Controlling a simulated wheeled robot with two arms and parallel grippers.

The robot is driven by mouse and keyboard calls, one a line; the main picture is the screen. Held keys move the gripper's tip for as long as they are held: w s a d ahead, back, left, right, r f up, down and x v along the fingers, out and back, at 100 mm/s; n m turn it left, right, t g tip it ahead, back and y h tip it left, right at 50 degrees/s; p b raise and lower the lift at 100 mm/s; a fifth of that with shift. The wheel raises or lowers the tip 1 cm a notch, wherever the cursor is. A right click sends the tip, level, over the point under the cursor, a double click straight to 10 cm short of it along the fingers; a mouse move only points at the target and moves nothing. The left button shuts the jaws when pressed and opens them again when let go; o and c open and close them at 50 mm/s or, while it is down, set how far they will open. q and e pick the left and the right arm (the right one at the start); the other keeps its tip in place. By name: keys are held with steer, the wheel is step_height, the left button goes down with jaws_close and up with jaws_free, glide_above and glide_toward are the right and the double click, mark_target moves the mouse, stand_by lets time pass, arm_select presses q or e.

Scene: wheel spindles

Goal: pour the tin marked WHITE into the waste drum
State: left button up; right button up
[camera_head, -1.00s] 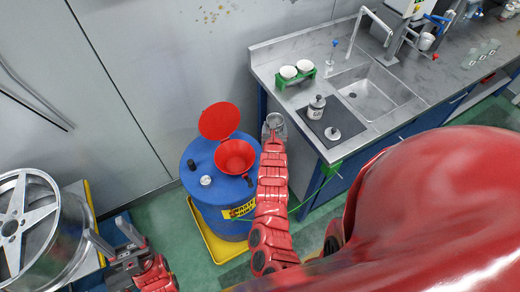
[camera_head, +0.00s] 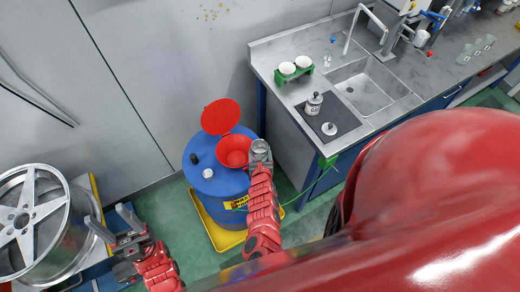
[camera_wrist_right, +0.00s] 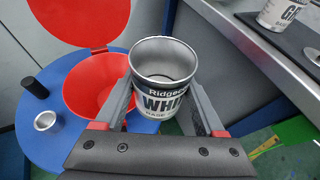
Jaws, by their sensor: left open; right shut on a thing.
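The tin marked WHITE (camera_wrist_right: 162,85) is an open, lidless silver can with a black and white label. My right gripper (camera_head: 260,152) is shut on the tin, and its fingers (camera_wrist_right: 165,120) flank the can in the right wrist view. The tin is about upright, beside the right edge of the red funnel (camera_head: 233,151). The funnel sits in the blue waste drum (camera_head: 214,185), with its round red lid (camera_head: 220,116) raised behind it. In the right wrist view the funnel (camera_wrist_right: 100,85) is just left of the tin. My left gripper (camera_head: 117,228) is open and empty near the wheel.
A silver wheel (camera_head: 30,220) stands at the far left. A dark mat (camera_head: 345,118) on the counter holds another labelled tin (camera_head: 314,103) and a loose lid (camera_head: 329,128). A green rack (camera_head: 294,74) with white cups and a sink (camera_head: 370,90) are behind. The drum stands in a yellow tray (camera_head: 222,238).

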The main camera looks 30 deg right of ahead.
steer(key=shift+w+g, duration=0.1)
steer(key=shift+g, duration=0.2)
steer(key=n+g+b, duration=0.1)
steer(key=b, duration=0.1)
steer(key=f+n+g+h+b, duration=0.1)
steer(key=b, duration=0.1)
steer(key=shift+f+b, duration=0.25)
steer(key=shift+b, duration=0.05)
steer(key=shift+f+n+g+b, duration=0.1)
steer(key=shift+n+g+b, duration=0.4)
steer(key=shift+b, duration=0.3)
steer(key=shift+w+a+f+n+g+h+b, duration=0.15)
steer(key=shift+f+n+g+h+b, duration=0.2)
steer(key=shift+b, duration=0.3)
steer(key=shift+w+a+f+n+g+h+b, duration=0.15)
steer(key=shift+f+g+b, duration=0.2)
steer(key=shift+f+b, duration=0.2)
steer(key=shift+w+f+n+g+h+b, duration=0.3)
steer(key=shift+f+n+g+b, duration=0.2)
steer(key=shift+f+g, duration=0.1)
steer(key=shift+s+f+g, duration=0.2)
steer(key=shift+f+g, duration=0.1)
steer(key=shift+g, duration=0.1)
